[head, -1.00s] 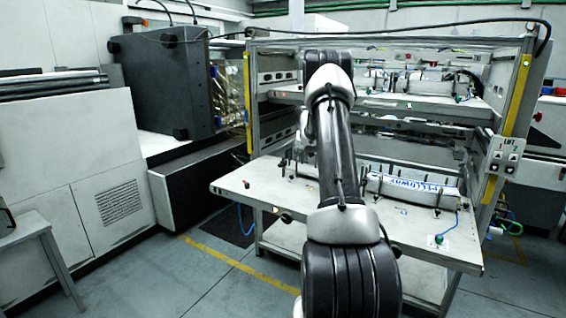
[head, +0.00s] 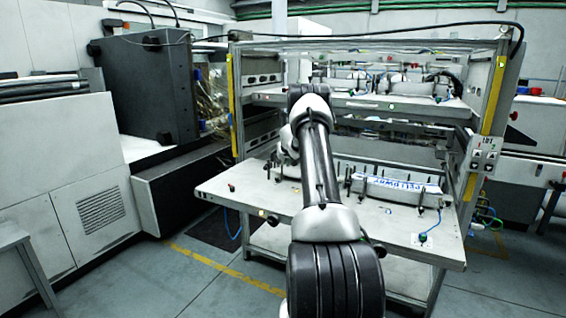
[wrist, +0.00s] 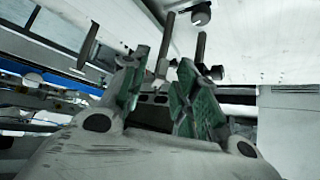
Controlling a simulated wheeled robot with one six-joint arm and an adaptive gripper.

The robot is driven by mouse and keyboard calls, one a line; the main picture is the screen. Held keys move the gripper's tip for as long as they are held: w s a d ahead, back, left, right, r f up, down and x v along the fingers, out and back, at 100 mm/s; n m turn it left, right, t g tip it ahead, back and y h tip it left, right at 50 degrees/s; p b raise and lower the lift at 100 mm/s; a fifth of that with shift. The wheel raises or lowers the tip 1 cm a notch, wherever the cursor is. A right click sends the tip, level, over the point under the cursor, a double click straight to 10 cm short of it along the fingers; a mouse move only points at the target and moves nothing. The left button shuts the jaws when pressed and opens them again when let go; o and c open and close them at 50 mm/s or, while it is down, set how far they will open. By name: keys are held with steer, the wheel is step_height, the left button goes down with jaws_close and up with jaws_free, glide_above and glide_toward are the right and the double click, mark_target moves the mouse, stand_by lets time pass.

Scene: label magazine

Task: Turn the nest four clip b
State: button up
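The pull-out lower shelf (head: 255,198) carries a nest with a white label stack with blue lettering (head: 400,188) and dark upright clips such as one on the right (head: 420,197). I cannot tell which clip is nest four clip b. In the wrist view my gripper (wrist: 165,72) is open, its two green-padded fingers apart. A grey post (wrist: 164,48) shows between and beyond the fingertips; a second post (wrist: 201,47) is beside the right fingertip, and a tilted dark one (wrist: 88,44) is left. Contact cannot be told. In the head view my arm hides the gripper.
An upper shelf (head: 340,103) with more nests hangs above the lower one, inside a frame with yellow uprights (head: 495,95). A lift panel (head: 484,153) is on the right upright. A dark machine (head: 145,90) stands left. The shelf's front left is mostly clear.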

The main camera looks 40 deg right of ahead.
jaws_close()
steer(key=shift+d+n+y, duration=0.15)
steer(key=shift+n+y, duration=0.15)
steer(key=shift+n, duration=0.1)
steer(key=n+y, duration=0.2)
steer(key=d+n+y, duration=0.1)
steer(key=n+y, duration=0.1)
steer(key=n, duration=0.1)
steer(key=d+n+t+y, duration=0.1)
steer(key=n+y, duration=0.1)
steer(key=n, duration=0.1)
steer(key=shift+w+r, duration=0.1)
steer(key=shift+w, duration=0.05)
steer(key=shift+a, duration=0.1)
stand_by(0.4)
stand_by(0.4)
